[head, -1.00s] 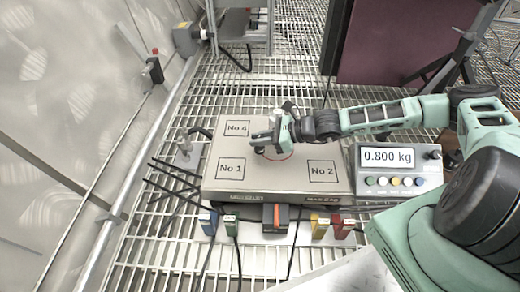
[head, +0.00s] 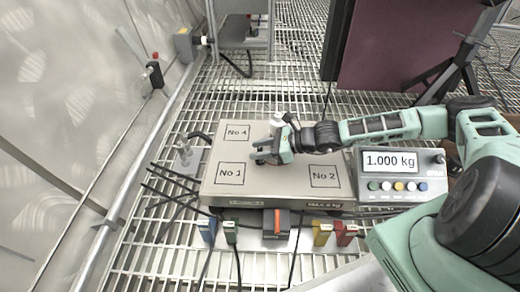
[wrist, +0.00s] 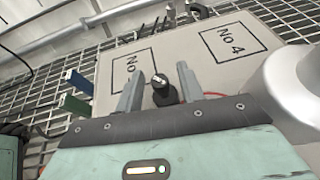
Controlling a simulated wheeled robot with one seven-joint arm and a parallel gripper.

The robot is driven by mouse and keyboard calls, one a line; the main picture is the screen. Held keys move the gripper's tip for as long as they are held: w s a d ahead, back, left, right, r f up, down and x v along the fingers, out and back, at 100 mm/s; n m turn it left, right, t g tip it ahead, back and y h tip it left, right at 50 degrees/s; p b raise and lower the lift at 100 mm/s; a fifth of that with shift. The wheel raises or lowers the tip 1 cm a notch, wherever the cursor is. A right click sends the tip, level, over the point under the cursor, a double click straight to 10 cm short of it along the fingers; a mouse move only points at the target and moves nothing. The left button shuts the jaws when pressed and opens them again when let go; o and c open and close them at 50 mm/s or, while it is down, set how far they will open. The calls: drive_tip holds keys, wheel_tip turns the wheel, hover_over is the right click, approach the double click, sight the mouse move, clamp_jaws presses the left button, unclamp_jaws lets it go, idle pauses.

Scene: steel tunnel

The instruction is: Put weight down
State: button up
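The scale's pale platform (head: 210,185) has square marks No 1, No 2 and No 4 on its top. A small black weight with a round knob (wrist: 164,90) stands upright on the platform in the wrist view. My gripper (wrist: 158,88) has its two fingers apart, one on each side of the weight, with a clear gap on the left. The right finger is close to it; I cannot tell if it touches. In the head view my gripper (head: 261,153) is low over the platform's middle and mostly hides the weight. The display (head: 390,161) reads 1.000 kg.
Blue (head: 207,229), green (head: 231,229), yellow (head: 321,232) and red (head: 345,232) connectors with cables stand along the platform's front. An orange-and-black switch (head: 276,223) sits between them. A metal fixture (head: 184,153) is at the left. Grating surrounds the scale.

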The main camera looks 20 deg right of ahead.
drive_tip(key=p+v, duration=0.7)
drive_tip(key=v, duration=0.5)
drive_tip(key=s+a+r+n+g+h, duration=0.4)
drive_tip(key=s+a+r+n+g, duration=0.7)
drive_tip(key=n, duration=0.5)
drive_tip(key=s+a+r+n+t+h, duration=0.2)
drive_tip(key=s+r+n+h, duration=0.1)
drive_tip(key=s+r+n, duration=0.4)
drive_tip(key=s+a+r+n+t+h, duration=0.2)
drive_tip(key=s+r+n+h, duration=0.2)
drive_tip(key=s+r+n, duration=0.3)
drive_tip(key=shift+s+a+r+n+t, duration=0.3)
drive_tip(key=shift+a+r+n, duration=0.1)
drive_tip(key=shift+r+n, duration=0.25)
drive_tip(key=shift+f, duration=0.1)
wheel_tip(320, 180, up, 53)
drive_tip(key=p, duration=5.3)
